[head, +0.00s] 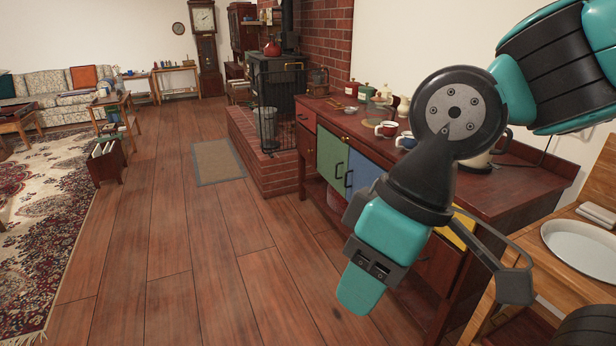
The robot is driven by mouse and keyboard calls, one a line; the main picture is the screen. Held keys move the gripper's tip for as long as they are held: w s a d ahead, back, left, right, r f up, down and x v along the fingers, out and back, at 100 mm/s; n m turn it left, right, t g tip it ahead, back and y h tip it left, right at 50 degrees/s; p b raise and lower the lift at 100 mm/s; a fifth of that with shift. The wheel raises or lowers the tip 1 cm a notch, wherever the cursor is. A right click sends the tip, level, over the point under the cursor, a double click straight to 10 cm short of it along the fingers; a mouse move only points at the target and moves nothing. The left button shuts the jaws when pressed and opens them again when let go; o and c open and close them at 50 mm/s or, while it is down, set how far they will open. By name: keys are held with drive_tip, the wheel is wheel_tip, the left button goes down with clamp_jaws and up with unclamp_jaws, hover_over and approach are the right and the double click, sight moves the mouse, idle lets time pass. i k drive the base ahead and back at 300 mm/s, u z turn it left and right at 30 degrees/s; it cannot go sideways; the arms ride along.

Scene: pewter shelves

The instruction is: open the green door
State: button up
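The green door (331,157) is a flat panel on the front of the dark red wooden cabinet, left of a blue door (362,174). It looks shut, flush with the cabinet front. Dark upright handles show near where the two doors meet; the green door's handle (339,170) is at its right edge. My gripper (362,285) hangs at the end of my teal and black arm, right of and nearer than the green door, apart from it in the picture. It covers part of the cabinet front.
The cabinet top (340,122) carries red mugs (387,129), jars and a kettle, partly behind my arm. A black fire guard (277,118) and brick hearth (243,135) stand left of the cabinet. A wooden table with a white plate (585,246) is at right. The wood floor (215,260) ahead is clear.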

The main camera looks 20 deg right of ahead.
sight(332, 163)
drive_tip(key=u, duration=0.6)
drive_tip(key=i, duration=2.4)
drive_tip(key=z, duration=1.2)
drive_tip(key=i, duration=0.95)
drive_tip(key=z, duration=1.05)
